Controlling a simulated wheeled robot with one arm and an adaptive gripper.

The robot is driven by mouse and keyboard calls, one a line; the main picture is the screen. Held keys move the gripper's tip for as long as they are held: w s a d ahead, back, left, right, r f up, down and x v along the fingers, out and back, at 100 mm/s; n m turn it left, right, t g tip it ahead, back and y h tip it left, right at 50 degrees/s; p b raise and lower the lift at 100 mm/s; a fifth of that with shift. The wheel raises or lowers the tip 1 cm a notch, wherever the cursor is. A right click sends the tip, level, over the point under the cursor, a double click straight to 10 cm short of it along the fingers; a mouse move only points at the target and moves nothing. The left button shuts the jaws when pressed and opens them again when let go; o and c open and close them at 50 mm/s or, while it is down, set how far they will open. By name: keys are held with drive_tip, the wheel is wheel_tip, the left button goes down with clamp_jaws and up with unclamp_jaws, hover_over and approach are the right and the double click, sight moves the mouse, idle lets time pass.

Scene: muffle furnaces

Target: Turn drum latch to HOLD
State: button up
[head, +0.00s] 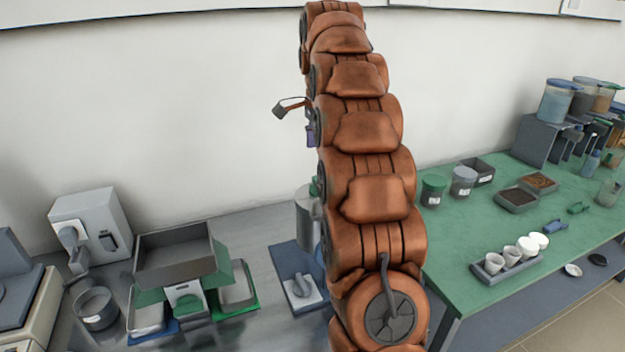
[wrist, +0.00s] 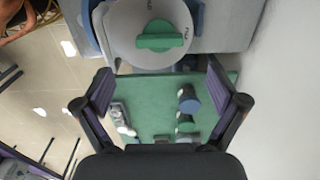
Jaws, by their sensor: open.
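In the wrist view, the drum (wrist: 125,35) shows as a pale grey round face at the top. A green bar-shaped latch (wrist: 163,38) sits on it, lying roughly level across the picture. Dark lettering stands near the latch's right end, too small to read surely. My gripper (wrist: 161,85) is open and empty, its two fingers wide apart below the latch in the picture, not touching it. In the head view, part of my gripper (head: 290,106) shows left of my arm. A grey cylinder (head: 306,215) with a green part on top, probably the drum, is mostly hidden behind my arm.
A green table (head: 450,240) at the right holds jars, trays and a rack of white cups (head: 505,262). The steel bench (head: 265,262) at the left carries a grey box-shaped device (head: 92,225), an open bin (head: 175,255) and a blue mat.

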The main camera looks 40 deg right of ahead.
sight(318, 182)
drive_tip(key=shift+a+f+p, duration=0.1)
drive_tip(key=shift+f+p, duration=0.35)
drive_tip(key=shift+f, duration=3.2)
drive_tip(key=c, duration=1.1)
drive_tip(key=shift+a, duration=0.1)
drive_tip(key=shift+c, duration=0.2)
